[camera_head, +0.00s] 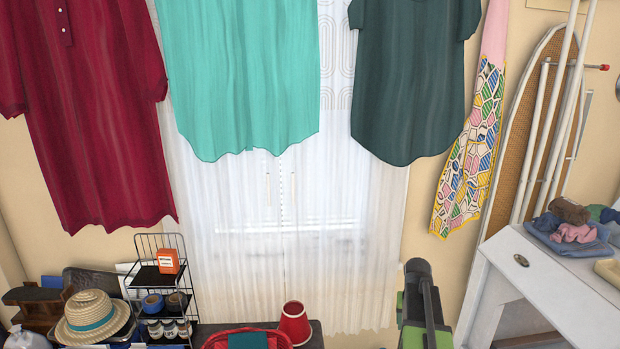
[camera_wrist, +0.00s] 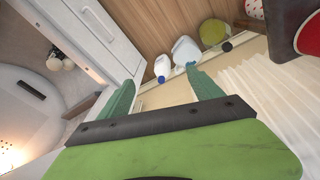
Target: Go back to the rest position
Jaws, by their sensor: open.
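My gripper (camera_wrist: 160,76) shows in the wrist view as two green fingers set wide apart on a dark bar. It is open, and I see nothing held between the fingers. Beyond the fingertips are a white bottle with a blue cap (camera_wrist: 162,68) and a pale jug (camera_wrist: 185,52), apart from the gripper. In the head view a green and dark part of my arm stands at the bottom, right of centre; the fingers cannot be made out there.
A white table (camera_head: 560,283) with folded clothes (camera_head: 570,236) stands at right, before an ironing board (camera_head: 531,110). A red basket (camera_head: 217,341), red container (camera_head: 294,325), wire rack (camera_head: 148,250) and straw hat (camera_head: 88,312) are at lower left and centre.

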